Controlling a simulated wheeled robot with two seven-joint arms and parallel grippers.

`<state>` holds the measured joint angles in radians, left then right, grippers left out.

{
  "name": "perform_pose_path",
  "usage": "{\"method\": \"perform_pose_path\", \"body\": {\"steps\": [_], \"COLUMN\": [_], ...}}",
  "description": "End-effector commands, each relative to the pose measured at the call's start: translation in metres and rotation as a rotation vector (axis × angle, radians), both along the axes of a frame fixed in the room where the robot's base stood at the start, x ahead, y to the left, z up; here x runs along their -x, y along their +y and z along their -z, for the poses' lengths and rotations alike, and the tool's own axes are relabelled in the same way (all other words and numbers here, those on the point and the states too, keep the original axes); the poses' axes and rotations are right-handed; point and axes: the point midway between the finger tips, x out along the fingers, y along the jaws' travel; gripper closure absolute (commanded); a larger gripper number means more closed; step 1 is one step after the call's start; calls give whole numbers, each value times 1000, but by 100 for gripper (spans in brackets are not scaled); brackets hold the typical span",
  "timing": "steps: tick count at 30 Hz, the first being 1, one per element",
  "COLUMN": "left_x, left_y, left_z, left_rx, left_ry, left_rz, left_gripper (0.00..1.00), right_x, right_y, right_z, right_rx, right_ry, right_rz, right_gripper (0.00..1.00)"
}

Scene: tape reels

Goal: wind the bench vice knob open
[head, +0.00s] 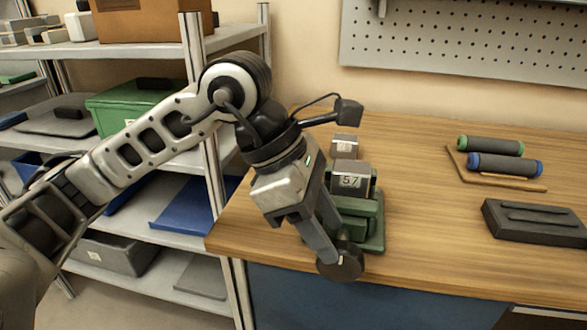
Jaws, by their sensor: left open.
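The green bench vice (372,228) stands on the wooden bench near its front left corner. Its dark round knob (348,264) faces the bench's front edge. My left gripper (332,250) reaches down from the left with its fingers at the knob. It is open, and the fingers hide part of the knob and the vice's left side. I cannot tell whether the fingers touch the knob. A grey block labelled 5.7 (352,180) sits at the top of the vice. My right gripper is not in view.
A smaller labelled block (345,143) is behind the vice. Green-ended (490,145) and blue-ended (504,165) rollers lie on a wooden board at the right. A dark tray (535,221) lies nearer. Metal shelves (150,232) stand left. The bench's middle (430,225) is clear.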

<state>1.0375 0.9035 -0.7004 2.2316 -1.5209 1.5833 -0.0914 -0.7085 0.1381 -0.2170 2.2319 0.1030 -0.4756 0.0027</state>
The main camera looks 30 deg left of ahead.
Motion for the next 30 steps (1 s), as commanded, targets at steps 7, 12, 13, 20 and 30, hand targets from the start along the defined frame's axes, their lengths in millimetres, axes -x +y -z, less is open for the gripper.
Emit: {"method": "perform_pose_path", "body": {"steps": [7,12,13,20,30], "left_x": [7,11,12,14,14], "left_y": [29,42,43,47,47], "left_z": [-53,-75,-77,-84,-84], "left_rx": [1,1,1,-1,0], "left_ry": [-3,-1,-1,1,1], "left_rz": [-3,-2,-2,1,1], "left_gripper": [56,56,56,56,56], "right_x": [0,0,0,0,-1], "right_y": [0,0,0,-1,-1], "right_z": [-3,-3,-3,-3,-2], "right_rx": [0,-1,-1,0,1], "right_ry": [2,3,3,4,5], "right_rz": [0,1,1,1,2], "right_gripper": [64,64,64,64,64]}}
